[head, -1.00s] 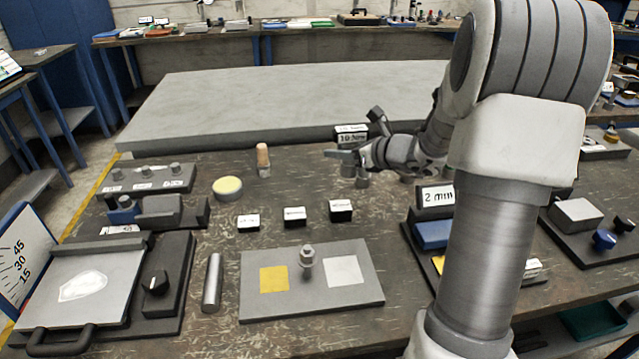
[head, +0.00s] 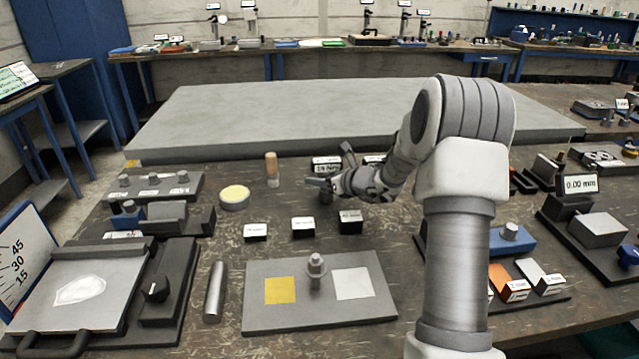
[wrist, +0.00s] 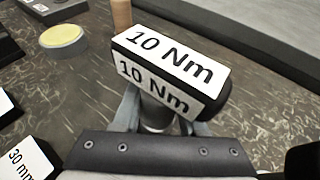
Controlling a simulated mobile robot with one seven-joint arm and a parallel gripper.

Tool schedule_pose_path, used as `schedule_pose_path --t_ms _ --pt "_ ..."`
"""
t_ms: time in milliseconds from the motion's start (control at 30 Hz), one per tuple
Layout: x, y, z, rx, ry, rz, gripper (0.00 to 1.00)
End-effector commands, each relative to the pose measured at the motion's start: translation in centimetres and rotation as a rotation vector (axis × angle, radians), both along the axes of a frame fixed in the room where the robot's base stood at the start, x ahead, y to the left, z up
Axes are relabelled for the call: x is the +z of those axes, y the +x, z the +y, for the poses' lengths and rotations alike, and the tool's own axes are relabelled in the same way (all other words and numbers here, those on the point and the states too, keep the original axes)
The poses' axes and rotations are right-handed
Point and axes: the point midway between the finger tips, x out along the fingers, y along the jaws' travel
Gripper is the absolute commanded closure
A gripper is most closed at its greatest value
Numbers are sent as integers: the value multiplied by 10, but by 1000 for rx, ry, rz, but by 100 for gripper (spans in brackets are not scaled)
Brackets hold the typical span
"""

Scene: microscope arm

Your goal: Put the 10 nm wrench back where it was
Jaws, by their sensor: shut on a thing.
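The 10 Nm wrench (wrist: 165,65) fills the middle of the wrist view. It has a dark head with "10 Nm" on its top and front faces, and a metal shaft below. My gripper (wrist: 155,112) is shut on that shaft, one pale finger on each side. In the head view the wrench's label (head: 327,160) shows just above my gripper (head: 325,184), partly covered by it. The wrench looks about upright. I cannot tell whether its lower end touches the table.
Several small labelled blocks (head: 303,228) stand in front of my gripper. A wooden-topped peg (head: 272,168) and a yellow-topped disc (head: 234,197) are to its left. A large grey slab (head: 300,115) lies behind. A flat plate (head: 262,322) with yellow and white squares lies nearer.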

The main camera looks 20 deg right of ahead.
Motion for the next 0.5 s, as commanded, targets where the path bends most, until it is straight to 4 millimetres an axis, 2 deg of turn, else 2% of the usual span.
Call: schedule_pose_path --t_ms 367,400,500 --pt "-4 1 0 0 -1 -5 100" --pt "-5 0 0 0 -1 -3 57" --pt "-4 0 0 -1 -1 -1 39"
